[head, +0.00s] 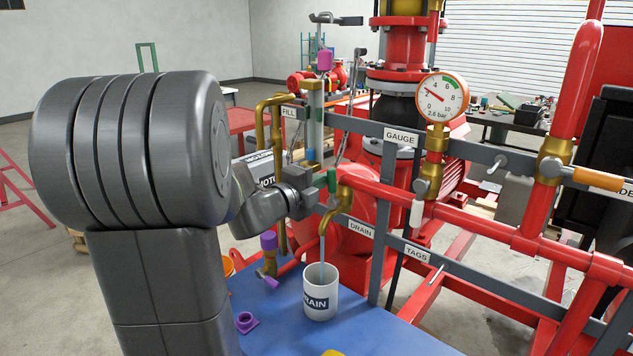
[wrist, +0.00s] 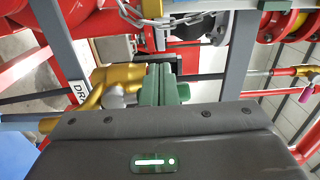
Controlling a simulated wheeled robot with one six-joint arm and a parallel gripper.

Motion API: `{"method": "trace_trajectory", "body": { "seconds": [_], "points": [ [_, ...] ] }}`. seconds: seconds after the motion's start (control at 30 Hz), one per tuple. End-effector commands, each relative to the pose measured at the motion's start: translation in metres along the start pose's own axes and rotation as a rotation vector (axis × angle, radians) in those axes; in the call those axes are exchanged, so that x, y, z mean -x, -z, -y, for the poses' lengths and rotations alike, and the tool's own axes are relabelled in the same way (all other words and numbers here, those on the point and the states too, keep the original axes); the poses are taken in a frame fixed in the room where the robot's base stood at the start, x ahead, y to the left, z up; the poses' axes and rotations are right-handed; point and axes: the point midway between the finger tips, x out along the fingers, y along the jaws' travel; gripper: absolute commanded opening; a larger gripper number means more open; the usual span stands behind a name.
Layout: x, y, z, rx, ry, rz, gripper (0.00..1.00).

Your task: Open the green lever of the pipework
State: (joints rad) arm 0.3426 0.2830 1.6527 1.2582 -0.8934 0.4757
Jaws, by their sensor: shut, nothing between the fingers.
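The green lever (head: 332,181) shows in the head view on the brass drain tap (head: 342,205), beside the DRAIN label. It looks roughly upright. My gripper (head: 318,190) is shut and empty, just left of the lever; whether they touch I cannot tell. In the wrist view, greenish blocks (wrist: 160,86) stand at the middle of the gripper's front edge, by the brass tap (wrist: 112,84); finger and lever are hard to tell apart there. A thin pale stream runs from the tap's spout into the white DRAIN mug (head: 320,297).
The blue bench (head: 375,335) lies below, with a purple part (head: 246,322) on it. A pressure gauge (head: 441,98), a white-handled valve (head: 417,212) and red pipes stand to the right. Brass FILL pipework (head: 275,125) rises behind my gripper. A chain (wrist: 145,18) hangs close in the wrist view.

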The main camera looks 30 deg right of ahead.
Motion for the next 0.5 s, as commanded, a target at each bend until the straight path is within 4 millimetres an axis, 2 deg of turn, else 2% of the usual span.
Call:
{"method": "trace_trajectory", "body": {
  "seconds": [0.17,0.5],
  "points": [
    [0.0,0.002,0.001,0.0,0.0,-0.001,0.0],
    [0.0,-0.01,0.001,0.0,0.0,0.0,0.0]
  ]
}}
